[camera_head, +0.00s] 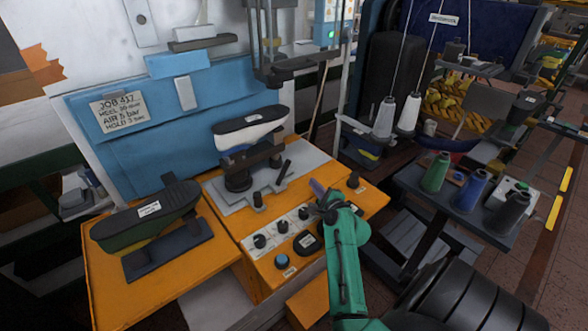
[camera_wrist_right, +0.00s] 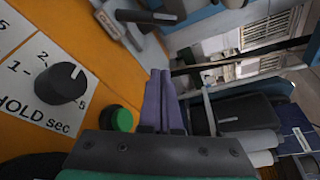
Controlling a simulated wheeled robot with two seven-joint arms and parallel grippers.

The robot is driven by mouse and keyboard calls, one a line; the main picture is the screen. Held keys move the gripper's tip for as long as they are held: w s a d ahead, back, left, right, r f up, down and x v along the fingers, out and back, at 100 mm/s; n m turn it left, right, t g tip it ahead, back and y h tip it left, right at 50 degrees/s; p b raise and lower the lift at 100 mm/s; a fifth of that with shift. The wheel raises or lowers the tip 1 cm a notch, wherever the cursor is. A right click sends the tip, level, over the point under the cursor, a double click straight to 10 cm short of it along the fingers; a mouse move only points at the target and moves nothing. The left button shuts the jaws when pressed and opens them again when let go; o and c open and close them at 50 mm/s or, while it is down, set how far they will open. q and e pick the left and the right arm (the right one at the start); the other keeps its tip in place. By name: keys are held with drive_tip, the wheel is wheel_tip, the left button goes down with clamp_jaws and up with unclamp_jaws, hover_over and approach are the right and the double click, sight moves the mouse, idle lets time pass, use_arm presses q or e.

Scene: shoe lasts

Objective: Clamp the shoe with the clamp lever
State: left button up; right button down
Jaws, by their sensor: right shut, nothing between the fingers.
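A shoe (camera_head: 250,128) with a dark sole on top and a pale upper sits upside down on the dark clamp fixture (camera_head: 238,180), on a grey plate on the orange machine table. A short dark lever (camera_head: 284,171) stands tilted at the right side of that plate and seems to be the clamp lever. My right gripper (camera_head: 317,187) is right of and nearer than the lever, apart from it, over the table's right part. Its purple fingers (camera_wrist_right: 158,98) are together and empty in the right wrist view. My left gripper is not in view.
A second dark shoe last (camera_head: 147,214) lies on a stand at the left. A control panel with knobs (camera_head: 260,241) is in front of the fixture; a green button (camera_wrist_right: 121,120) is close to my fingers. Thread spools (camera_head: 435,172) stand on a dark table at right.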

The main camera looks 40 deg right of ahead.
sight(283, 172)
drive_tip(key=x, duration=0.7)
drive_tip(key=shift+w, duration=0.1)
drive_tip(key=x, duration=0.3)
drive_tip(key=shift+w, duration=0.2)
drive_tip(key=a+r+p, duration=0.2)
drive_tip(key=a+p, duration=0.1)
drive_tip(key=shift+s+a, duration=0.25)
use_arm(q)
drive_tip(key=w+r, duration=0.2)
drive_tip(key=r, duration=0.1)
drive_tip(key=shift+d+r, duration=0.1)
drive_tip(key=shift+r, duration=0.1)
use_arm(e)
drive_tip(key=shift+f, duration=0.15)
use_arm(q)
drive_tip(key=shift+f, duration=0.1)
use_arm(e)
drive_tip(key=shift+a+r, duration=0.1)
drive_tip(key=shift+r, duration=0.15)
